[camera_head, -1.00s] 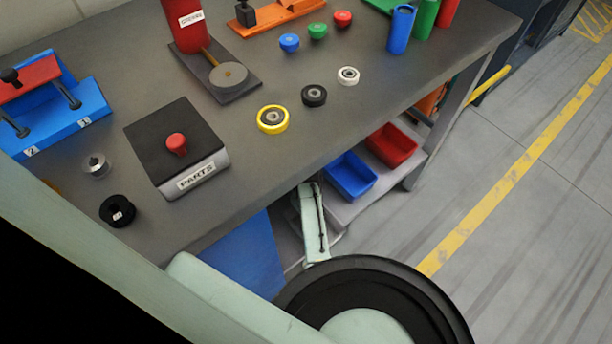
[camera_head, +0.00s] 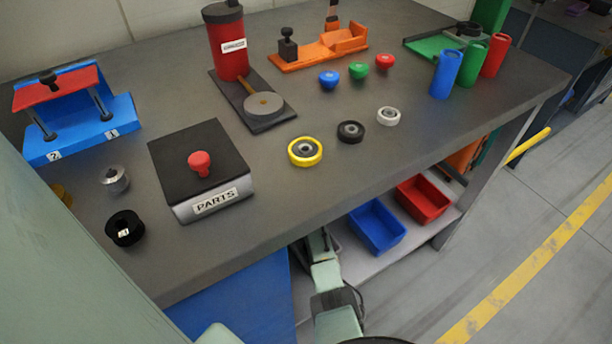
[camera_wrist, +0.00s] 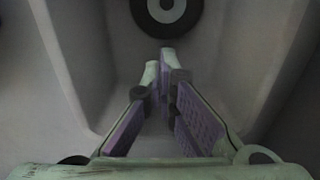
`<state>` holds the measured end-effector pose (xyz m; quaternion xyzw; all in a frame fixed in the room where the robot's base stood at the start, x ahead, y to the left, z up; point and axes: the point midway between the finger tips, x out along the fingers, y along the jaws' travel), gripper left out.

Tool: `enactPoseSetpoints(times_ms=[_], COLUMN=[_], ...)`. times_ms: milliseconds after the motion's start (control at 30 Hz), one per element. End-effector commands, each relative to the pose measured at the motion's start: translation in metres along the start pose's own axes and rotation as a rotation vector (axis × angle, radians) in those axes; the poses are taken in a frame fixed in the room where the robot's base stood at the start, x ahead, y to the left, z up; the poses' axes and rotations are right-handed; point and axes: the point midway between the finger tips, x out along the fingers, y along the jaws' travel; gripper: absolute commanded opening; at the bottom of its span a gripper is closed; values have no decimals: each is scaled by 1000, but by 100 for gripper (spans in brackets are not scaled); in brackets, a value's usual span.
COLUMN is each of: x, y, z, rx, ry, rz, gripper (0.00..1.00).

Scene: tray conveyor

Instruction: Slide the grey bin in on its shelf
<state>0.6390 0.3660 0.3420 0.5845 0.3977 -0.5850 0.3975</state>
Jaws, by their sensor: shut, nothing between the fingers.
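The grey bin (camera_wrist: 235,60) fills most of the wrist view, with its sloping walls to the left and right. A dark wheel with a pale hub (camera_wrist: 167,10) lies in it at the top of that view. My gripper (camera_wrist: 160,62) has its purple-padded fingers together at the tips, empty, pointing into the bin just short of the wheel. Whether the fingers touch the bin cannot be told. In the head view my arm reaches below the bench top, and the gripper is hidden there; the grey bin cannot be made out clearly.
A blue bin (camera_head: 377,227) and a red bin (camera_head: 423,199) stand on the lower shelf (camera_head: 390,262), right of my arm. The bench top (camera_head: 330,190) overhangs it. A blue panel (camera_head: 235,300) is left of my arm. Open floor (camera_head: 490,260) lies to the right.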

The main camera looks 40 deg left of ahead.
Motion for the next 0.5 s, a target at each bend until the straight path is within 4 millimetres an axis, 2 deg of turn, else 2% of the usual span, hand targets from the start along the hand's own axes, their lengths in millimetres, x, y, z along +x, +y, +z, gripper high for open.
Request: enactPoseSetpoints(times_ms=[267,500], x=[-2,-24], y=[0,2], z=[0,0], rx=[0,1], ry=[1,1], rz=[1,1], gripper=[0,0])
